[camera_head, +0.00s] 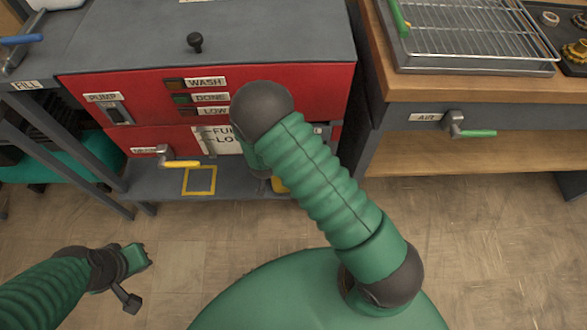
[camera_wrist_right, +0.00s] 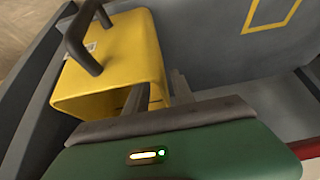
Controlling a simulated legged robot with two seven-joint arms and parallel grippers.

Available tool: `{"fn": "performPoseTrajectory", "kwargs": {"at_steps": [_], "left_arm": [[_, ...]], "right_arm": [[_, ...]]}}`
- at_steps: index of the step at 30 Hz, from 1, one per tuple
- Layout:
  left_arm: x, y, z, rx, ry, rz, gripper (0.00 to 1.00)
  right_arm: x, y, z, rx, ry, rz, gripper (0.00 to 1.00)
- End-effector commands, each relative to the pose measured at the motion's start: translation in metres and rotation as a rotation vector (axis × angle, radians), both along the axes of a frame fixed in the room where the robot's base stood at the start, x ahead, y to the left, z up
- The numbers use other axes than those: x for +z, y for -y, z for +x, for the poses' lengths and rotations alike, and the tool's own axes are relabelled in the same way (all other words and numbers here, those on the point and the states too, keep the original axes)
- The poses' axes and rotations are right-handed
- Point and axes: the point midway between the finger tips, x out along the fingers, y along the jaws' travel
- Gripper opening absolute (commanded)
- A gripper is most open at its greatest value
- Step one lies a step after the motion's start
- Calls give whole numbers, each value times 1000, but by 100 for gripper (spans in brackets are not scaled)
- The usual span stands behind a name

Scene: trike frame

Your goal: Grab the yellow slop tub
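The yellow slop tub (camera_wrist_right: 120,58) with a dark bar handle (camera_wrist_right: 82,38) shows in the right wrist view, on the grey shelf. In the head view only a small yellow part of it (camera_head: 279,185) shows behind my right arm. My right gripper (camera_wrist_right: 158,94) is at the tub's near right edge. Its two fingers stand apart, with the tub's right wall seemingly between them; I cannot tell whether they touch it. In the head view my right gripper is hidden behind the arm. My left gripper (camera_head: 138,258) is low over the floor, away from the tub; its jaw gap is unclear.
The red machine (camera_head: 150,95) stands above the low grey shelf (camera_head: 240,183), which has an empty yellow-outlined square (camera_head: 200,180). A yellow-handled valve (camera_head: 180,163) sticks out above the shelf. A wooden workbench (camera_head: 470,86) with a wire rack stands at right. The tiled floor in front is clear.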

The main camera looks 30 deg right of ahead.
Motion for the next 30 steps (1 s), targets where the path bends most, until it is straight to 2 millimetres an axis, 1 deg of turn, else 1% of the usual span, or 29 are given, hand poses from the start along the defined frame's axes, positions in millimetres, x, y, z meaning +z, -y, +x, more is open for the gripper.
{"fn": "performPoseTrajectory", "kwargs": {"at_steps": [1, 3, 11, 15, 18, 30], "left_arm": [[-9, 0, 0, 1, 0, 0, 0], [-11, 0, 0, 1, -1, 0, 0], [-10, 0, 0, 1, -1, 0, 0], [-10, 0, 0, 0, -1, 0, 0], [-10, 0, 0, 0, -1, 0, 0], [-10, 0, 0, 1, -1, 0, 0]], "right_arm": [[-13, 2, 4, 0, -1, 1, 30], [-20, 5, 8, 0, 0, 1, 30], [-21, 7, 10, 1, 0, 4, 30], [-21, 7, 10, 0, -1, 3, 12], [-21, 6, 10, 1, -1, 3, 0], [-20, 7, 10, 1, 2, 3, 0]]}}
